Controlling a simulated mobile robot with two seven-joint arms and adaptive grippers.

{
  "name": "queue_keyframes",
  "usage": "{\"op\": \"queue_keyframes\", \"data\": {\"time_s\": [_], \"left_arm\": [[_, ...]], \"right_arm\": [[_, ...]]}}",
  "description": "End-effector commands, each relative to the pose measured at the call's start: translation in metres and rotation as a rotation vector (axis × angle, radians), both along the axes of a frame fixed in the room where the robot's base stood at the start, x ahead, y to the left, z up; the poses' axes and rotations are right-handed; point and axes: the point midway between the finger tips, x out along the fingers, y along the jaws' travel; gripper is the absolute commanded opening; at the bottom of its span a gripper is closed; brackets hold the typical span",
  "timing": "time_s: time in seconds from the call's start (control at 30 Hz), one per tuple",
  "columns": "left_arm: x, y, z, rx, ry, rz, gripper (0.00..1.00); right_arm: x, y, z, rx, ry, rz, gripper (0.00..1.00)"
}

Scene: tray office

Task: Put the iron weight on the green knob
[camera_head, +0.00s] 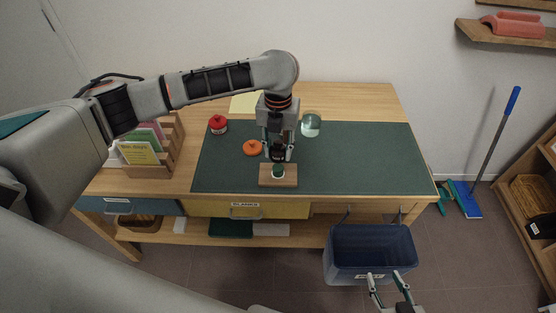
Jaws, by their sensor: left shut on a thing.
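My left gripper (278,157) points straight down over the wooden block near the front of the green mat. It is shut on a dark thing, which I take to be the iron weight (277,152); the fingers hide most of it. The green knob (278,168) sits on a white disc on the wooden block (291,181), right below the fingertips. I cannot tell whether the weight touches the knob. My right gripper (389,290) is open and empty at the bottom edge, in front of the blue bin.
On the green mat (370,160) stand a red round thing (218,125), an orange knob-like thing (252,148) and a glass jar (311,126). A wooden rack (150,171) with cards is at the left. A blue bin (370,250) stands at the front right. The mat's right side is clear.

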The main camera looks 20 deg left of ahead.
Motion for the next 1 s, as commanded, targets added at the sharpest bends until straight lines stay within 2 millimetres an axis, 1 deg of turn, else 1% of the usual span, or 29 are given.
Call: {"op": "queue_keyframes", "data": {"time_s": [0.13, 0.3, 0.4, 0.77, 0.8, 0.83, 0.87, 1.0], "left_arm": [[0.0, 0.0, -0.008, -0.001, 0.0, 0.0, 0.0], [0.0, 0.0, -0.033, 0.0, 0.001, 0.0, 0.0], [0.0, 0.0, -0.042, -0.001, 0.0, 0.001, 0.0], [0.0, 0.0, -0.044, -0.001, -0.001, 0.0, 0.0], [0.0, 0.0, -0.046, 0.0, 0.0, 0.0, 0.36], [0.0, 0.0, -0.046, 0.0, 0.0, 0.0, 0.44], [0.0, 0.0, -0.046, 0.0, 0.0, 0.0, 0.47], [0.0, 0.0, -0.046, 0.0, 0.0, 0.0, 0.47]], "right_arm": [[0.001, -0.001, 0.0, -0.002, -0.003, 0.0, 0.4], [0.001, -0.002, -0.005, -0.004, -0.002, -0.001, 0.4], [0.0, -0.003, -0.008, -0.005, 0.001, -0.001, 0.4], [-0.001, -0.004, -0.01, -0.007, 0.007, -0.002, 0.4], [-0.001, -0.004, -0.01, -0.008, 0.007, -0.001, 0.4], [-0.001, -0.004, -0.01, -0.007, 0.007, -0.002, 0.4], [-0.001, -0.004, -0.01, -0.007, 0.007, -0.003, 0.4], [0.0, -0.004, -0.009, -0.007, 0.005, -0.002, 0.4]]}}
